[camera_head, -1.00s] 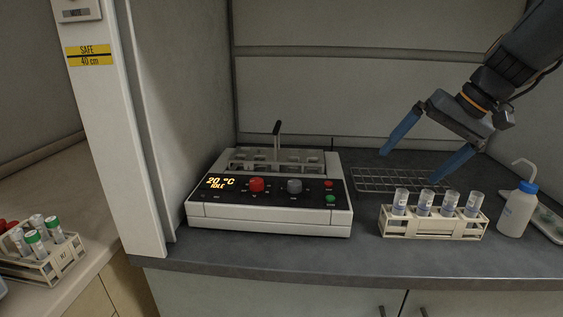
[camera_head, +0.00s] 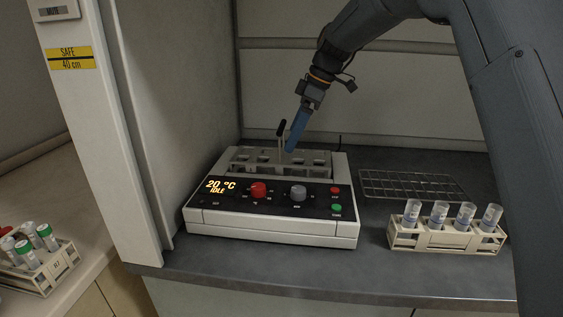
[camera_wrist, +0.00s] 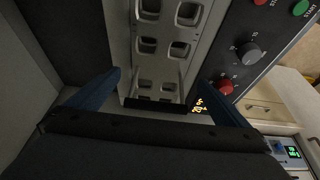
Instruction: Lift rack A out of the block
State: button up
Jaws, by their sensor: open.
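Rack A (camera_head: 262,156), a pale rack with several empty-looking openings, sits in the block (camera_head: 215,232), a white heater whose display reads 20 °C, IDLE. An upright handle with a black grip (camera_head: 281,128) rises from the rack. My gripper (camera_head: 292,150) is beside the handle in the head view, its blue fingers pointing down and overlapping one another. In the wrist view my gripper (camera_wrist: 159,78) is open, with the black grip (camera_wrist: 155,104) showing between its two fingers. I see no contact with the grip.
A white hood post (camera_head: 95,130) rises at left. Another tube rack (camera_head: 45,275) is on the left bench. The block's red knob (camera_head: 258,190) faces front.

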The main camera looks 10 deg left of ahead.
aim_at(284, 156)
jog(key=x, duration=0.2)
jog(key=p+x, duration=0.1)
jog(key=x, duration=0.1)
jog(key=p+x, duration=0.1)
jog(key=x, duration=0.2)
jog(key=shift+a, duration=0.3)
jog(key=shift+r, duration=0.1)
jog(key=c, duration=1.2)
jog(key=shift+o, duration=0.2)
